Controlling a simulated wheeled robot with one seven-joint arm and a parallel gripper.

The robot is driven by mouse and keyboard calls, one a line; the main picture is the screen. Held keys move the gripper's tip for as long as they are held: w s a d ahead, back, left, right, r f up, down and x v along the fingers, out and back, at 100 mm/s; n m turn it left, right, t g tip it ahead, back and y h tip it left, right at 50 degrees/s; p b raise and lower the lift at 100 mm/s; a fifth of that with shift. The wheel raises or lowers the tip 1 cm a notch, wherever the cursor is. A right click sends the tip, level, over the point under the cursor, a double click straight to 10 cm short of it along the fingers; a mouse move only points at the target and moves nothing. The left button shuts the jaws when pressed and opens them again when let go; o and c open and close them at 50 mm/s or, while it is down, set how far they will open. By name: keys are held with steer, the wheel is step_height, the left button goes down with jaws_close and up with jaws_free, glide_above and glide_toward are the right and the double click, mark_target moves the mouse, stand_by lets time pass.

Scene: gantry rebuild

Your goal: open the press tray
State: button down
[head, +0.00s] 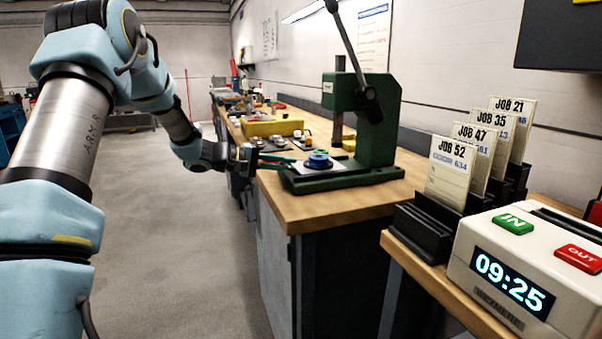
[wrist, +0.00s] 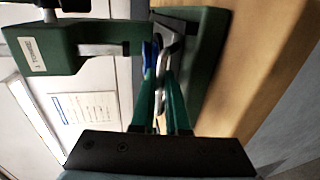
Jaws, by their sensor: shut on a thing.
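The green press (head: 365,120) stands on the near end of the wooden bench, its lever raised. A flat grey tray (head: 345,168) lies low at its base, with a round blue part (head: 318,160) on it. My gripper (head: 284,163) reaches in from the left at the tray's near left edge. In the wrist view, the two green fingers (wrist: 163,60) close on a grey metal piece at the tray's front, which looks like its handle. The press (wrist: 95,45) shows sideways there, the blue part mostly hidden behind a finger. How far the tray is out, I cannot tell.
A yellow bin (head: 272,128) and small parts stand farther back on the bench (head: 330,205). Job cards (head: 450,170) in black racks and a time clock (head: 535,270) stand at the right. The floor (head: 180,240) left of the bench is clear.

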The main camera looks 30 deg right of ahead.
steer(key=b+v, duration=0.1)
steer(key=v, duration=0.1)
steer(key=f+v, duration=0.1)
steer(key=v, duration=0.2)
steer(key=shift+a+b, duration=0.1)
steer(key=shift+b, duration=0.25)
steer(key=c, duration=1.2)
jaws_free()
steer(key=shift+a, duration=0.1)
steer(key=b+v, duration=0.1)
steer(key=v, duration=0.9)
steer(key=shift+a+b, duration=0.3)
steer(key=shift+b, duration=0.05)
